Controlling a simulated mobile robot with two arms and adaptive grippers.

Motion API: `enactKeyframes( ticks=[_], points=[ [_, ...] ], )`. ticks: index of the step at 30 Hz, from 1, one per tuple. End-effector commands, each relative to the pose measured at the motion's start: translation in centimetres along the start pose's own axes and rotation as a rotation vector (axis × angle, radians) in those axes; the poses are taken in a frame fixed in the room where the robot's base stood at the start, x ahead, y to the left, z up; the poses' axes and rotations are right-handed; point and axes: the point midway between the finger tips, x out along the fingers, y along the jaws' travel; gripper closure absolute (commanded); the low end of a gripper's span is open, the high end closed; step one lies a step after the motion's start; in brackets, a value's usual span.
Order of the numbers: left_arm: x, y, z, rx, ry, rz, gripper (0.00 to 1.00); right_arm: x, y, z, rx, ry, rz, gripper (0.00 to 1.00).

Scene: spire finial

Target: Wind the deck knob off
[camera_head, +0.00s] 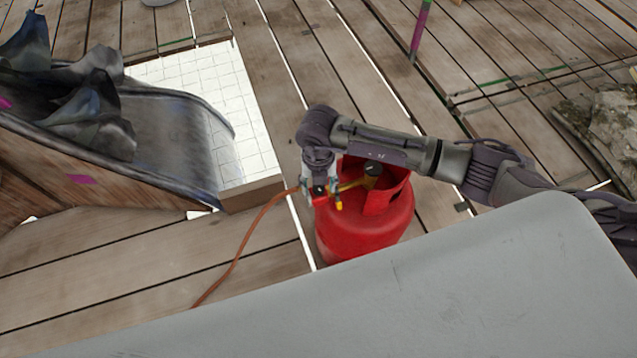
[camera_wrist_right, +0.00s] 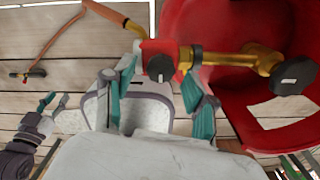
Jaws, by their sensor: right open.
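A red gas cylinder (camera_head: 362,232) stands upright on the wooden deck. A brass valve with a black knob (camera_head: 373,168) is at its top, inside the red collar; this knob also shows in the right wrist view (camera_wrist_right: 292,78). A red block with a smaller black knob (camera_wrist_right: 159,68) joins the brass fitting. I cannot tell which knob is the deck knob. My right gripper (camera_wrist_right: 160,82) is open, its teal fingers on either side of the red block; contact is unclear. In the right wrist view, my left gripper (camera_wrist_right: 54,101) is apart from the cylinder, its small fingers spread.
An orange hose (camera_head: 245,245) runs from the red block across the deck. A curved dark bench-like piece (camera_head: 172,145) and a white tiled panel (camera_head: 235,105) lie left. A rock (camera_head: 610,125) is at far right. Deck behind the cylinder is mostly clear.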

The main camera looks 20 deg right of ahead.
Motion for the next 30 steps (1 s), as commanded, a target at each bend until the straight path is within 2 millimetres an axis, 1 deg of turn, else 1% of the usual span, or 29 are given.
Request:
enactKeyframes(
  ticks=[5,9,12,16,18,21,30],
  points=[
    [0.0,-0.1,0.0,0.000,0.000,-0.001,0.62,-3.2,0.0,0.2,-0.002,-0.005,0.003,0.44],
    [0.0,-0.1,0.0,0.000,0.000,-0.001,0.62,-6.3,0.0,0.2,-0.002,-0.006,0.003,0.44],
    [0.0,-0.1,0.0,0.000,0.000,-0.001,0.62,-8.3,0.0,0.2,0.000,-0.006,0.003,0.44],
    [0.0,-0.1,0.0,0.000,0.000,-0.002,0.62,-10.2,0.0,0.1,0.000,-0.004,0.002,0.44],
    [0.0,-0.1,0.0,0.000,0.000,-0.002,0.62,-10.8,0.0,0.1,0.001,-0.003,0.002,0.44],
    [0.0,-0.1,0.0,0.000,0.001,-0.002,0.62,-11.3,0.0,0.1,0.001,-0.002,0.001,0.44],
    [0.0,-0.1,0.0,0.000,0.001,-0.002,0.62,-11.4,0.0,0.1,0.001,-0.001,0.000,0.44]
  ],
)
